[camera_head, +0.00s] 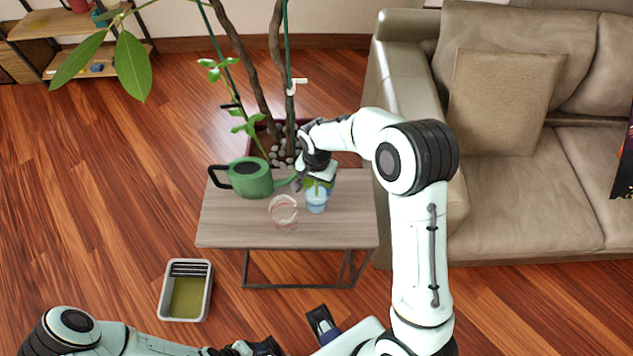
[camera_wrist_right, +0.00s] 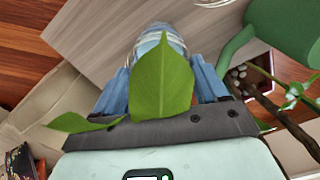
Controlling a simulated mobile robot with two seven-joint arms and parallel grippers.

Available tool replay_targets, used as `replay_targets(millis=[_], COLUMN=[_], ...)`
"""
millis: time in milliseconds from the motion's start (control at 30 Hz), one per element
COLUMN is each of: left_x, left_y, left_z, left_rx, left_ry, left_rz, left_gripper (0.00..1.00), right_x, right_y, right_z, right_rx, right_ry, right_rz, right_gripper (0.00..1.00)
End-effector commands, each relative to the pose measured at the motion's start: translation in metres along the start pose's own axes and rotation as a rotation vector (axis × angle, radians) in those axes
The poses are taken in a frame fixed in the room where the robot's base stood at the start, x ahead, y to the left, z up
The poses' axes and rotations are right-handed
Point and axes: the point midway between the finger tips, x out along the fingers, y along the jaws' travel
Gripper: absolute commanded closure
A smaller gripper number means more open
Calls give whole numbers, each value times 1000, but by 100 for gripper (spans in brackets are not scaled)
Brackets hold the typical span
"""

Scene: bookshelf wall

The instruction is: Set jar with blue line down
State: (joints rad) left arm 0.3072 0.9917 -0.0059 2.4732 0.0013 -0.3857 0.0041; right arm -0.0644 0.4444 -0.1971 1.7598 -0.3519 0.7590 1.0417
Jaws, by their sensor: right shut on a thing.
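The jar with the blue line (camera_head: 316,203) is a clear, bluish jar over the right part of the small wooden table (camera_head: 225,232). My right gripper (camera_head: 318,184) is shut on it from above. I cannot tell whether the jar's base touches the tabletop. In the right wrist view the jar (camera_wrist_right: 160,38) shows between the blue fingers, partly hidden by a large green leaf (camera_wrist_right: 163,85). My left gripper (camera_head: 262,347) is at the bottom edge of the head view, partly cut off, away from the table.
A clear jar with a reddish line (camera_head: 283,211) stands just left of the held jar. A green watering can (camera_head: 249,177) stands at the table's back left, its spout toward my right gripper. A potted plant rises behind. A sofa (camera_head: 530,200) is right; a litter-like tray (camera_head: 186,291) is on the floor.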

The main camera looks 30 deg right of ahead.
Motion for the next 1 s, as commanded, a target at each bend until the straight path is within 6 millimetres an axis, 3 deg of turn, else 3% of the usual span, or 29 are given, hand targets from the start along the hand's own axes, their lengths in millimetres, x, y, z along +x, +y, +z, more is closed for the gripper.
replay_targets(millis=[33, 67, 133, 433, 567, 1000], left_x=[2, 2, 2, 1, -2, -10], left_y=[-1, -1, -1, 0, 1, 4], left_z=[0, 0, 0, 0, 0, -1], left_rx=[0, 0, 0, 0, 0, 1], left_ry=[-1, -1, -1, 0, 1, 4], left_rz=[0, 0, 0, 0, 0, 1], left_gripper=[37, 37, 37, 37, 37, 37], right_x=[2, 3, 2, 1, -9, -98], right_y=[0, 0, 0, 0, -1, -1], right_z=[0, 0, 0, 0, 0, 0], right_rx=[0, 0, 0, 0, 0, -1], right_ry=[1, 0, 0, 0, 2, 2], right_rz=[-1, 1, 0, 0, -2, -4], right_gripper=[98, 24, 2, 2, 2, 2])
